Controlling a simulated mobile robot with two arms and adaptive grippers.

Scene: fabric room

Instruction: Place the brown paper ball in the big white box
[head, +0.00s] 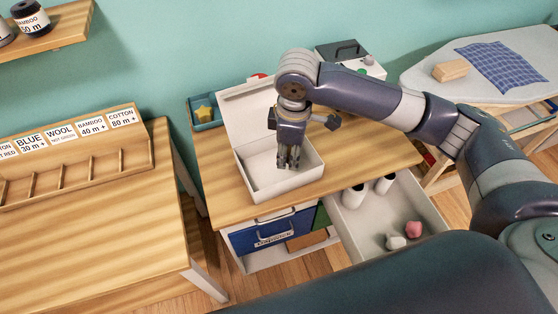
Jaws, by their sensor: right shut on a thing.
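The big white box (287,185) stands open on the wooden desk, with its lid raised at the back left. My right gripper (288,165) points down over the inside of the box, with its fingertips low between the walls. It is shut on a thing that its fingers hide. I cannot make out the brown paper ball anywhere in view. My left gripper is not in view.
An open white drawer (408,215) below the desk holds a pink ball (414,229), a whitish ball (395,242) and white cylinders. The desktop (212,165) left of the box is clear.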

